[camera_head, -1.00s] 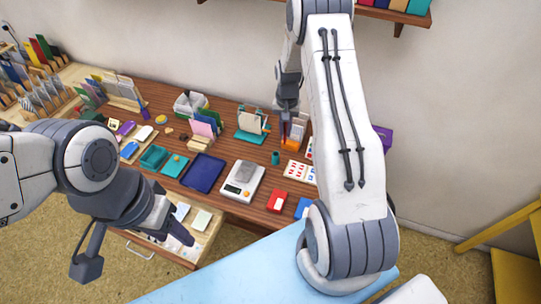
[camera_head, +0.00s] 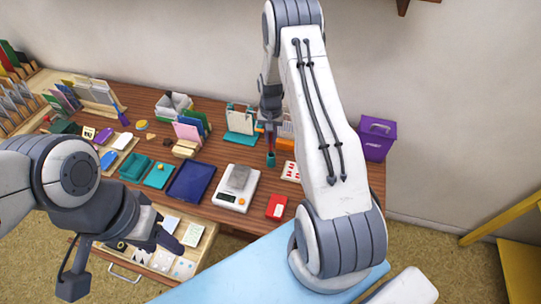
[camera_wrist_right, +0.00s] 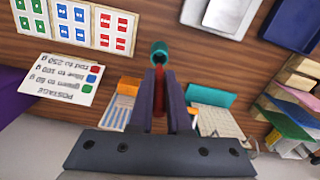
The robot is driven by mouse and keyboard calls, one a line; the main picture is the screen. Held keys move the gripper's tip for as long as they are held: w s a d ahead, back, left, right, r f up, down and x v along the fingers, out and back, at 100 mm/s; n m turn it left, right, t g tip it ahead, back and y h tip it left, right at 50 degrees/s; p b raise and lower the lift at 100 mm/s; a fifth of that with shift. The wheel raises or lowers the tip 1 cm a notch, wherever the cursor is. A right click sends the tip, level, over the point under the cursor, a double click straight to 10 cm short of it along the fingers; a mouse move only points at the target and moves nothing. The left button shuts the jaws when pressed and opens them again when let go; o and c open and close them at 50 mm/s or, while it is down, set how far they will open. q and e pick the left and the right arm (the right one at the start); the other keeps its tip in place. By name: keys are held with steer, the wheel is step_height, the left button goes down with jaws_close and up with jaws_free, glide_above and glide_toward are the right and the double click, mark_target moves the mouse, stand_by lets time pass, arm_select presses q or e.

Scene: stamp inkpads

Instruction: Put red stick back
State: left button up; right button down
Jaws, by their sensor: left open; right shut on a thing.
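My right gripper (camera_wrist_right: 161,78) is shut on the red stick (camera_wrist_right: 160,92), which stands out between the two fingers in the right wrist view. A small teal cup (camera_wrist_right: 159,48) is just beyond the fingertips, in line with the stick. In the head view my right gripper (camera_head: 270,122) is above the teal cup (camera_head: 270,160) on the wooden desk. I cannot tell whether the stick's tip is inside the cup. My left gripper (camera_head: 168,240) is open and empty, over the open drawer at the desk's front.
A scale (camera_head: 236,190) with a grey block and a blue tray (camera_head: 191,182) lie left of the cup. A postage card (camera_wrist_right: 62,78) and stamp sheets (camera_wrist_right: 105,30) lie nearby. A purple bin (camera_head: 376,138) stands right.

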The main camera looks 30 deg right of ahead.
mark_target(271, 151)
step_height(271, 151, down, 6)
steer(key=shift+f+p, duration=0.15)
steer(key=shift+p, duration=0.8)
steer(key=shift+f, duration=0.25)
steer(key=shift+f+b, duration=0.2)
steer(key=shift+b, duration=0.1)
steer(key=c, duration=0.9)
jaws_free()
steer(key=shift+o, duration=0.2)
steer(key=shift+r, duration=0.1)
